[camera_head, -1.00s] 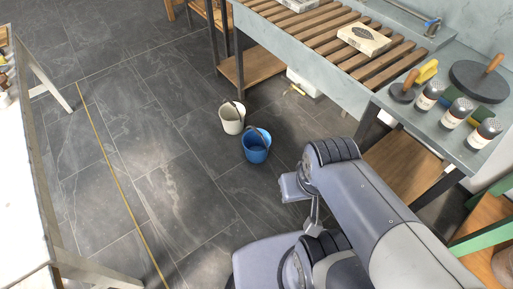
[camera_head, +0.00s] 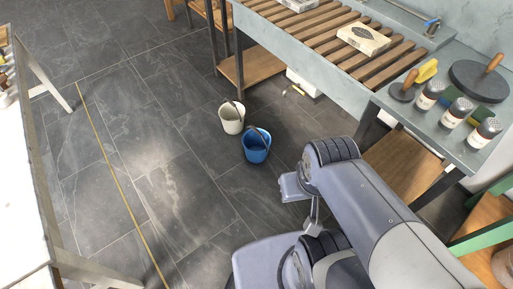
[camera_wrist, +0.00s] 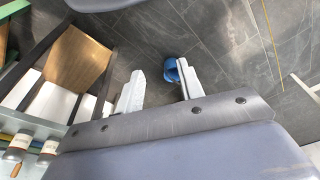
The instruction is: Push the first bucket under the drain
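A white bucket (camera_head: 232,117) and a blue bucket (camera_head: 256,146) stand upright and close together on the dark tiled floor, each with a dark handle. I cannot tell which one is the first bucket. In the wrist view the blue bucket (camera_wrist: 172,71) shows partly behind one finger, beyond my gripper. My gripper (camera_wrist: 160,84) is open, its two pale fingers apart with only floor seen between them and part of the bucket. In the head view my arm hides much of the floor at lower right. I cannot make out a drain.
A grey bench (camera_head: 345,92) with wooden slats and a lower shelf (camera_head: 250,68) stands beyond the buckets. A white box (camera_head: 304,84) is on the floor beneath it. Bottles stand on the counter at right. A white table (camera_head: 22,200) is at left. The floor left of the buckets is clear.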

